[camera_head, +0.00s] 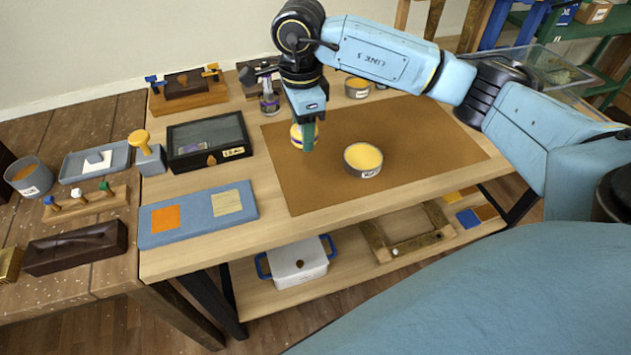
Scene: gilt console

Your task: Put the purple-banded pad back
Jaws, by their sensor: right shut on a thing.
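My right gripper (308,134) hangs down over the brown mat (420,140) near its left side. It is shut on a small rounded pad (297,141), yellowish and pale with a darker band that looks purple. The gripper's finger hides part of the pad, and I cannot tell whether it touches the mat. A round tin of yellow stuff (363,159) stands on the mat to the right of the pad. Another yellow-filled tin (357,87) stands at the mat's back edge. My left gripper is not in view.
A glass-lidded case (209,155) and a blue board (196,228) with orange and pale squares lie left of the mat. A small bottle (269,101) stands behind. The side table holds a peg rack (86,204). The mat's right part is clear.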

